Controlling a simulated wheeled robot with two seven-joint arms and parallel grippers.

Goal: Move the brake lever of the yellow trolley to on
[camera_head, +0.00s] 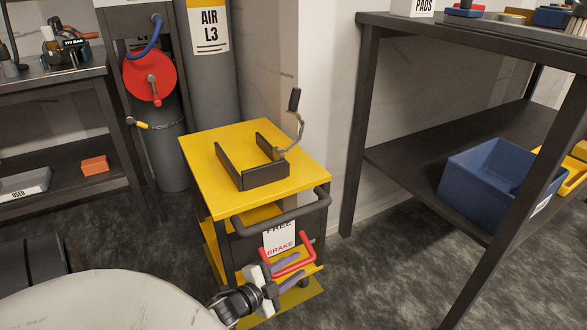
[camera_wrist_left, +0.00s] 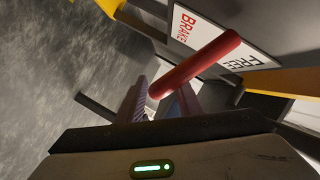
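The yellow trolley (camera_head: 213,150) stands in the middle of the head view. Its brake lever is a red U-shaped bar (camera_head: 307,242) low on the near side, below a white FREE/BRAKE sign (camera_head: 279,237). In the left wrist view the red bar (camera_wrist_left: 205,60) slants across the fingertips, with the sign (camera_wrist_left: 212,38) behind it. My left gripper (camera_head: 297,265) is at the lever with its two fingers apart. The near end of the bar lies at the gap between the fingers (camera_wrist_left: 163,98); I cannot tell whether they touch it. My right gripper is not in view.
A dark push handle (camera_head: 283,212) crosses the trolley above the sign. A crank (camera_head: 293,115) and black bracket (camera_head: 252,178) are on its top. Grey cylinders (camera_head: 210,85) stand behind. A dark bench with a blue bin (camera_head: 480,190) is at right. Floor between is clear.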

